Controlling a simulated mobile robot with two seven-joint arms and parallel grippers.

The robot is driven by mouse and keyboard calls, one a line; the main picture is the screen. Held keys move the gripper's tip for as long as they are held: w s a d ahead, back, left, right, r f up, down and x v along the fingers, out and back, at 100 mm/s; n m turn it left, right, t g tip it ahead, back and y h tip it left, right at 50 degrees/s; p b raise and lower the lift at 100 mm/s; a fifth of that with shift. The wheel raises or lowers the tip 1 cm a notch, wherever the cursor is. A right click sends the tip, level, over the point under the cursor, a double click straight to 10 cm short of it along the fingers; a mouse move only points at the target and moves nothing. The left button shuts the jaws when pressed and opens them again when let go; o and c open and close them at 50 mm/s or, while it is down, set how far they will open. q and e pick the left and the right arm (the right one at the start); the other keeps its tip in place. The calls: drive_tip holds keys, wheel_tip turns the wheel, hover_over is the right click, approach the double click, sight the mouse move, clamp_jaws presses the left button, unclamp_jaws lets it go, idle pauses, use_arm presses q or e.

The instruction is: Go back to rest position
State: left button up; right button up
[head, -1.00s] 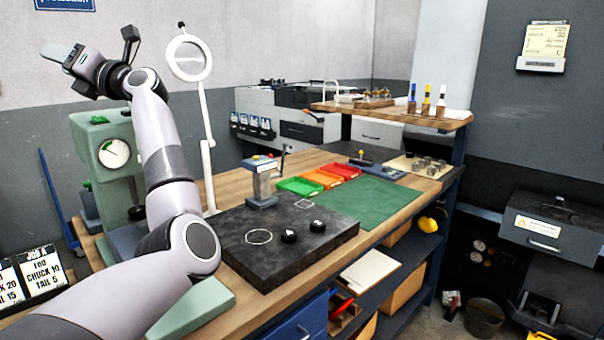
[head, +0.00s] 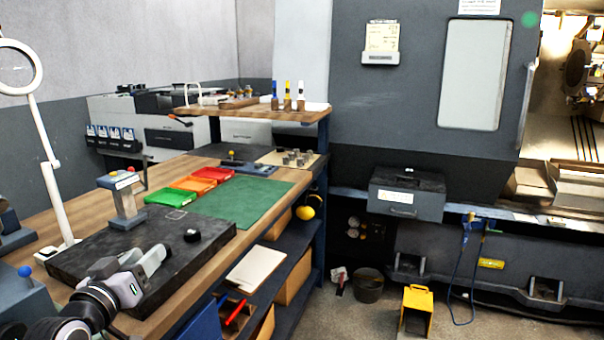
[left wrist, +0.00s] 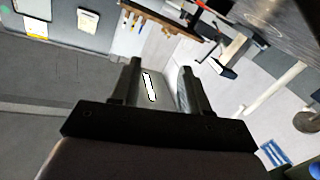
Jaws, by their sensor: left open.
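My left gripper (head: 132,270) is at the lower left of the head view, in front of and over the near part of the dark surface plate (head: 95,245). Its fingers show in the left wrist view (left wrist: 160,88), spread apart with nothing between them. The gripper is open and empty. I cannot tell its exact height above the plate. My right gripper is not in view.
A black round part (head: 192,235) and a small stand (head: 125,205) are on the plate. Green, orange and red trays and a green mat (head: 240,205) lie beyond. A magnifier lamp (head: 45,150) stands left. A yellow object (head: 416,308) stands on the floor right.

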use_arm(q)
drive_tip(key=s+d+f+m+g, duration=0.2)
drive_tip(key=s+d+f+g, duration=0.2)
drive_tip(key=s+f, duration=0.4)
drive_tip(key=s+d+f+m+g, duration=0.1)
drive_tip(key=s+d+f+g, duration=0.25)
drive_tip(key=s+f, duration=0.45)
drive_tip(key=s+d+f+m+g, duration=0.1)
drive_tip(key=s+f+g, duration=0.2)
drive_tip(key=s, duration=0.5)
drive_tip(key=s+d+f+m+g, duration=0.1)
drive_tip(key=s+f+g, duration=0.25)
drive_tip(key=s, duration=0.35)
drive_tip(key=w+d+f+t+h, duration=0.1)
drive_tip(key=w+d+f+t, duration=0.2)
drive_tip(key=w+f+t, duration=0.3)
drive_tip(key=shift+f+t+h, duration=0.3)
drive_tip(key=shift+f+t, duration=0.2)
drive_tip(key=shift+f, duration=1.15)
drive_tip(key=shift+s, duration=0.1)
